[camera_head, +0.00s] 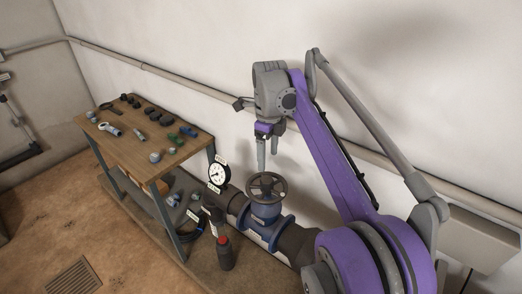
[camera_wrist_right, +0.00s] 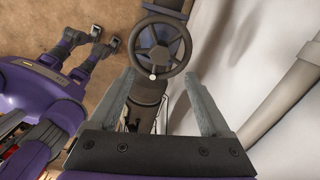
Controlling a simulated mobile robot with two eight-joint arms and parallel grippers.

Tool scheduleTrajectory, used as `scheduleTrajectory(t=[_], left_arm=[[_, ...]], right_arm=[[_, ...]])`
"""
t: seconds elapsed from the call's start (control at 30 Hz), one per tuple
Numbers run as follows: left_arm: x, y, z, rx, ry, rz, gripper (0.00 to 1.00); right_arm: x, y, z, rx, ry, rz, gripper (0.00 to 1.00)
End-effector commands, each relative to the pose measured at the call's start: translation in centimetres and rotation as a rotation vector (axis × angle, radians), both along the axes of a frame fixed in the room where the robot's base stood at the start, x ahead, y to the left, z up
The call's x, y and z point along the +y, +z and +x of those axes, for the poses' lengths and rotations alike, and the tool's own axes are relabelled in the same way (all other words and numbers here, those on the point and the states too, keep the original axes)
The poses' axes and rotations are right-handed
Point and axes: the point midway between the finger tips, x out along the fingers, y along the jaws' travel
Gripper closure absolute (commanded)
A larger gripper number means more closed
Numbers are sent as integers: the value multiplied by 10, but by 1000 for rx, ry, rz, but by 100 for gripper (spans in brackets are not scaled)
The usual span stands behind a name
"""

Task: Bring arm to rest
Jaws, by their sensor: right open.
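My right arm (camera_head: 335,160) reaches up from the lower right in the head view and bends down at its wrist. My right gripper (camera_head: 267,154) points downward above the grey handwheel (camera_head: 266,187) of a blue valve (camera_head: 262,232), apart from it. In the wrist view the two fingers of the right gripper (camera_wrist_right: 159,76) are spread with nothing between them. The handwheel (camera_wrist_right: 160,47) shows beyond the fingertips there. My left gripper is in neither view.
A wooden workbench (camera_head: 106,138) with several small fittings and tools stands at the left. A round gauge (camera_head: 219,174) and a dark bottle with a red top (camera_head: 225,254) are near the pipe. A wall pipe (camera_head: 190,84) runs behind my right arm. Floor at the lower left is mostly clear.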

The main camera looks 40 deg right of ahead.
Motion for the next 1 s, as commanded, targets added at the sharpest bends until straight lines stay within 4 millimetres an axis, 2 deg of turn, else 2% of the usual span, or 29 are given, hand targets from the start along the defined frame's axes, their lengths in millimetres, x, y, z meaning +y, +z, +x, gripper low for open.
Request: scheduleTrajectory(t=[0.23,0.37,0.47,0.67,0.8,1.0], left_arm=[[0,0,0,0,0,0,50],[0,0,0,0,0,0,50],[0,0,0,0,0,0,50],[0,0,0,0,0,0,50],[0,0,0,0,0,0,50],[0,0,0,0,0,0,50]], right_arm=[[1,0,0,-1,5,0,19],[13,-4,-4,-20,120,-9,19],[34,-14,-15,-55,351,-32,19],[91,-50,-53,-143,1028,-137,19],[126,-84,-86,-185,1511,-249,19],[166,-138,-136,-198,2142,-454,19]])
